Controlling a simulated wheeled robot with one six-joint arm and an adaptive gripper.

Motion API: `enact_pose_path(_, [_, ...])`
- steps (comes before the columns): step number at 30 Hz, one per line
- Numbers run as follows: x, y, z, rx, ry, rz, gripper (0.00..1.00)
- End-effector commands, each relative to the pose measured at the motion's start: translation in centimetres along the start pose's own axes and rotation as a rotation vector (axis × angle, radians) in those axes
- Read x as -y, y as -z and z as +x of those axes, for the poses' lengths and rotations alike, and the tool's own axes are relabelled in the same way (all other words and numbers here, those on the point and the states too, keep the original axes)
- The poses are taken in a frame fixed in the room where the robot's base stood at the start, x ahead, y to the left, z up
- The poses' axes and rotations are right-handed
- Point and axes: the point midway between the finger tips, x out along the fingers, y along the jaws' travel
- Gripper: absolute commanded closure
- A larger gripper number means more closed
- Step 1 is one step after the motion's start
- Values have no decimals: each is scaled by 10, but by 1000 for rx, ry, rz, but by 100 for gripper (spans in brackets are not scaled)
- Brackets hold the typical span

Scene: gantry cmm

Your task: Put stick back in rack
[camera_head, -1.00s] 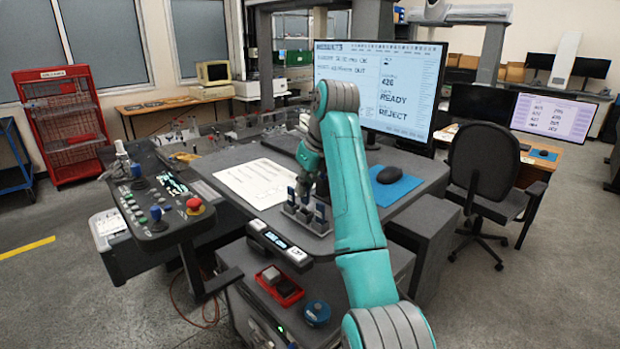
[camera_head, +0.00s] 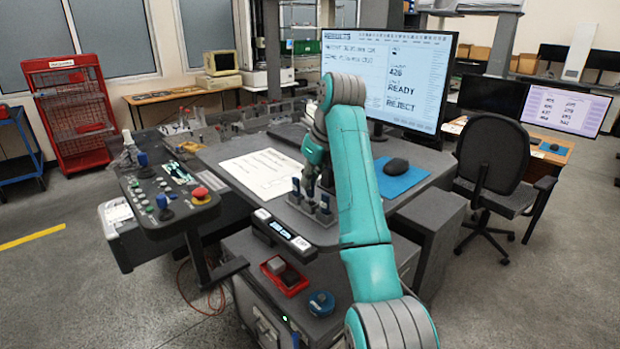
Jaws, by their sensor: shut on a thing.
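A small grey rack (camera_head: 320,217) stands near the front edge of the desk, with blue-topped sticks upright in it. One stick (camera_head: 296,188) is at its left and another (camera_head: 325,203) at its right. My gripper (camera_head: 310,182) points down just over the middle of the rack, between these two. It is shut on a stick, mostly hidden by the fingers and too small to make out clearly. I cannot tell whether the held stick's lower end is inside a slot or above it.
A paper sheet (camera_head: 262,172) lies left of the rack. A mouse (camera_head: 396,165) on a blue mat (camera_head: 402,182) is to the right, and a large monitor (camera_head: 390,85) stands behind. A control panel (camera_head: 165,190) is at the left, a chair (camera_head: 492,160) at the right.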

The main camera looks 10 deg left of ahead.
Motion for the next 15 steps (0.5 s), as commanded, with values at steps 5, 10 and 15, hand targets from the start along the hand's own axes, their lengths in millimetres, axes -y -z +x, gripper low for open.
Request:
enact_pose_path(5, [0,1,3,0,0,0,100])
enact_pose_path(10, [0,2,6,0,0,0,100])
enact_pose_path(15, [0,4,8,0,0,0,100])
